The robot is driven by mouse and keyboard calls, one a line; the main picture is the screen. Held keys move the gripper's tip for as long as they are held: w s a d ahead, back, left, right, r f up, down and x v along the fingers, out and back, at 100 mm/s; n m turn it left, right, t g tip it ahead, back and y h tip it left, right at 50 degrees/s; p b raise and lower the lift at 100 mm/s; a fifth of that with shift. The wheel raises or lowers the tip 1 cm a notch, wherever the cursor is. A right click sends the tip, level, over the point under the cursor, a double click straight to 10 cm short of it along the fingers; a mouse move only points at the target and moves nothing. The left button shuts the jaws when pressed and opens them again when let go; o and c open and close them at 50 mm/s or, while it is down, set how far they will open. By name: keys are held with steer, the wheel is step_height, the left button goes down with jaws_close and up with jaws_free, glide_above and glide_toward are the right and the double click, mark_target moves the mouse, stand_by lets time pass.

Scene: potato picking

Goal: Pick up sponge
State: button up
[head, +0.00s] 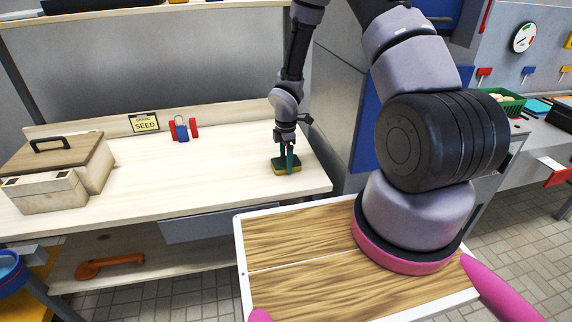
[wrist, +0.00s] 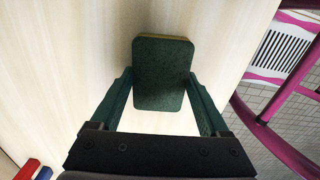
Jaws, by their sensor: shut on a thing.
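The sponge (head: 280,166) is dark green on one face with a yellow layer, and is at the right end of the pale wooden workbench (head: 220,185). My gripper (head: 289,158) points down over it with its green fingers shut on it. In the wrist view the sponge's dark green face (wrist: 162,95) lies between the two fingertips, one at each side. I cannot tell whether the sponge touches the bench or is slightly above it.
A wooden box (head: 60,165) stands at the bench's left end. A SEED sign (head: 144,123) and red and blue items (head: 181,130) stand at the back. Bare bench surrounds the sponge; the bench's right edge is close.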

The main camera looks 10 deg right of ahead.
step_height(320, 180, up, 10)
stand_by(0.5)
